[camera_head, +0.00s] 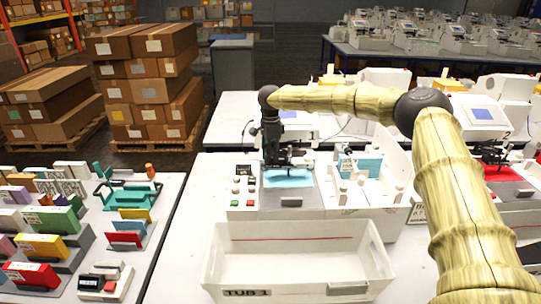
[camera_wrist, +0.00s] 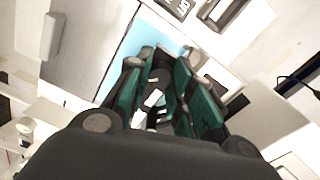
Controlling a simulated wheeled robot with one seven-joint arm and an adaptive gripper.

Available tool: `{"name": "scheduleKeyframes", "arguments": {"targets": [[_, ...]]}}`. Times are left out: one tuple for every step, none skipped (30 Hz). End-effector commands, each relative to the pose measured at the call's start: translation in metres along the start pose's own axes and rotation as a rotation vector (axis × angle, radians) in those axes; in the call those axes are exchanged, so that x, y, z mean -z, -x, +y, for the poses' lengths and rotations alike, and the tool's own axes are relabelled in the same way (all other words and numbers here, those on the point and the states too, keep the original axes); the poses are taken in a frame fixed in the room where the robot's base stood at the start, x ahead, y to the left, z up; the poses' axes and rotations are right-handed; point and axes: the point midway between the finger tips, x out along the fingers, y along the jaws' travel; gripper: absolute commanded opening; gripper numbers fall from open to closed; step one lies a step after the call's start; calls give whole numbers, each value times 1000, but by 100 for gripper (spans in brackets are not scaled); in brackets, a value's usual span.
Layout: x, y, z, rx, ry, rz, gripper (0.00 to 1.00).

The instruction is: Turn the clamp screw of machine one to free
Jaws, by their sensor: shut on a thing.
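A pen plotter (camera_head: 370,209), probably machine one, stands on the white table behind the tub. A light blue sheet (camera_head: 288,179) lies on its bed, and the sheet also shows in the wrist view (camera_wrist: 150,45). My gripper (camera_head: 285,162) is low over the far part of the bed, at the pen carriage. In the wrist view my gripper (camera_wrist: 163,100) has its green-padded fingers closed around a small part, most likely the clamp screw. The fingers hide most of that part, and its turned position cannot be told.
A white tub (camera_head: 300,268) marked TUB 1 stands in front of the plotter. A side table at left holds colored blocks and a green rack (camera_head: 132,196). Another plotter with a red sheet (camera_head: 503,172) stands at right. Stacked cartons (camera_head: 150,90) are behind left.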

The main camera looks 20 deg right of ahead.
Motion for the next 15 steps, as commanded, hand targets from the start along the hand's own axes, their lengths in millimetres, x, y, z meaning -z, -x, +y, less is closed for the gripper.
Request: {"name": "scheduleKeyframes", "arguments": {"targets": [[0, 5, -2, 9, 23, -2, 0], [0, 5, -2, 9, 40, -2, 0], [1, 5, -2, 9, 59, -1, 0], [1, 5, -2, 9, 73, -1, 0], [1, 5, -2, 9, 84, -1, 0], [1, 5, -2, 9, 100, 0, 0], [1, 5, -2, 9, 109, 0, 0], [1, 5, -2, 9, 118, 0, 0], [1, 5, -2, 9, 129, 0, 0], [1, 5, -2, 9, 135, 0, 0], [1, 5, -2, 9, 140, 0, 0], [1, 5, -2, 9, 146, 0, 0], [0, 5, -2, 9, 150, 0, 0], [0, 5, -2, 9, 153, 0, 0], [0, 5, -2, 9, 156, 0, 0]]}}
